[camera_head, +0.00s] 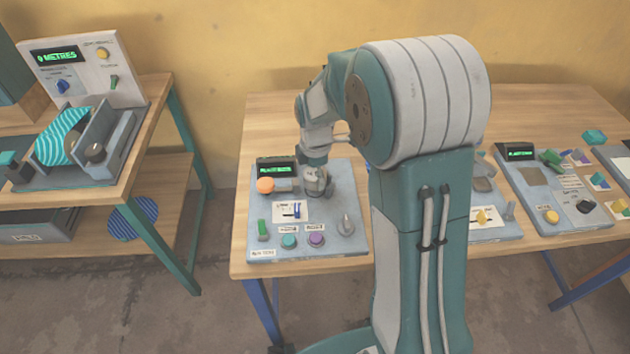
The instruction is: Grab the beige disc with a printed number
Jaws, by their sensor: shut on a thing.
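My gripper (317,182) is small in the camera view and points down at the back right of a grey-blue control panel (327,249) on the middle wooden table. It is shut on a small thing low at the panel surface. The fingers cover most of that thing, so I cannot tell whether it is the beige disc. I cannot make out a beige disc with a printed number anywhere else. My arm's large links hide the table to the right of the panel.
The panel bears a green display (277,168), an orange round knob (265,185), a blue slider (297,209), a green switch (263,229), a teal button (288,240), a purple button (316,239) and a grey lever (346,224). Other panels stand right; a machine (90,150) stands left.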

